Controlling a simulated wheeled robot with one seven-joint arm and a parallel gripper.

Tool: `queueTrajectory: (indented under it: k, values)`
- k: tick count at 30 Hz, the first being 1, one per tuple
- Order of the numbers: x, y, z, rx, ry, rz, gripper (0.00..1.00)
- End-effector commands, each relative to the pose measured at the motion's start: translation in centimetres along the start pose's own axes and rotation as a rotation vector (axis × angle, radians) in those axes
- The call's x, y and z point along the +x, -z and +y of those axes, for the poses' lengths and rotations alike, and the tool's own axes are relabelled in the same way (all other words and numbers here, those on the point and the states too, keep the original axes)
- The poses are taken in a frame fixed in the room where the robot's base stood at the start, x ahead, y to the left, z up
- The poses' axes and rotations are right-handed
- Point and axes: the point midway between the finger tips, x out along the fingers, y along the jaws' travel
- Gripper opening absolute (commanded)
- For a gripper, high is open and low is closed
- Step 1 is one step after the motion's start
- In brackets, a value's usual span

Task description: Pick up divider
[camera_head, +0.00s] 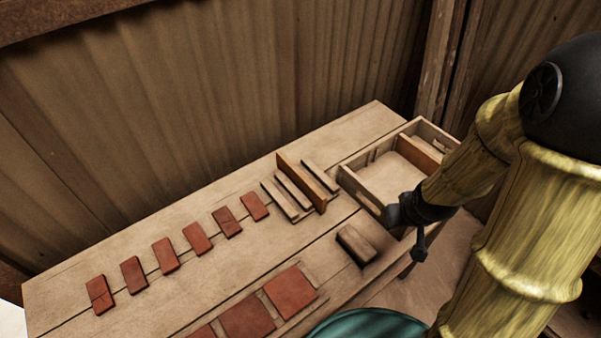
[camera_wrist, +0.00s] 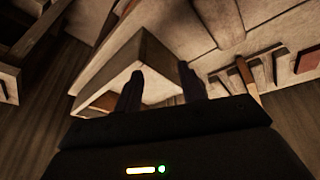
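A brown upright board (camera_head: 302,182), which looks like a divider, stands among several paler slats on the table. It also shows at the right of the wrist view (camera_wrist: 246,76). A similar brown board (camera_head: 418,153) stands across the inside of the open wooden tray (camera_head: 362,190). I cannot tell which of the two is meant. My gripper (camera_head: 418,243) is at the tray's near side, away from the slats. In the wrist view my gripper (camera_wrist: 160,85) has its two fingers apart with nothing seen between them, and the tray's pale walls (camera_wrist: 108,62) behind them.
A dark wooden block (camera_head: 356,245) lies on the table before the tray. Loose red tiles (camera_head: 197,238) lie in a row, and larger ones (camera_head: 290,291) lie near the front edge. A teal round thing (camera_head: 368,325) is at the bottom. A corrugated wall stands behind the table.

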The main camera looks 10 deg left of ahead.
Motion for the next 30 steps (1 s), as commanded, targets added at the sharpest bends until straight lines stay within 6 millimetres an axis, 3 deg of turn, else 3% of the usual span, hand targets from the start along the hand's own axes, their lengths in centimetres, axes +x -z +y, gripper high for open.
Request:
queueTrajectory:
  k: [3, 13, 22, 30]
  values:
    - [0.6, 1.7, -0.8, -0.118, 0.045, 0.064, 0.4]
    - [2.2, 4.8, -5.3, -0.332, 0.208, 0.307, 0.4]
    - [-0.1, 6.8, -10.9, -0.373, 0.387, 0.623, 0.4]
    - [-1.4, 7.5, -12.4, -0.343, 0.432, 0.76, 0.4]
